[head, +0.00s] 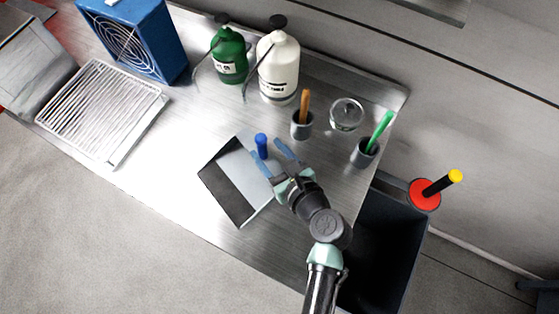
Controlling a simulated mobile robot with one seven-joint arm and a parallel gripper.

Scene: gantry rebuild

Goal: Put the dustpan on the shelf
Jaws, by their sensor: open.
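The dustpan (230,180) lies on the steel table, a light grey pan with a dark strip along its lower left side. A short blue handle (261,141) stands up at its upper end. My gripper (270,150) is open over the right part of the dustpan, with its two blue fingers pointing toward the handle. The handle shows near the left finger; I cannot tell whether they touch. My gripper hides part of the pan. A metal ledge (430,8) shows at the top right edge; I cannot tell whether it is the shelf.
The steel table (140,195) is clear at the lower left. Behind stand a green bottle (229,60), a white bottle (278,70), two grey cups (302,129) with tools and a glass jar (346,114). A wire rack (100,108) and blue fan box (140,40) are left. A dark bin (390,225) is right.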

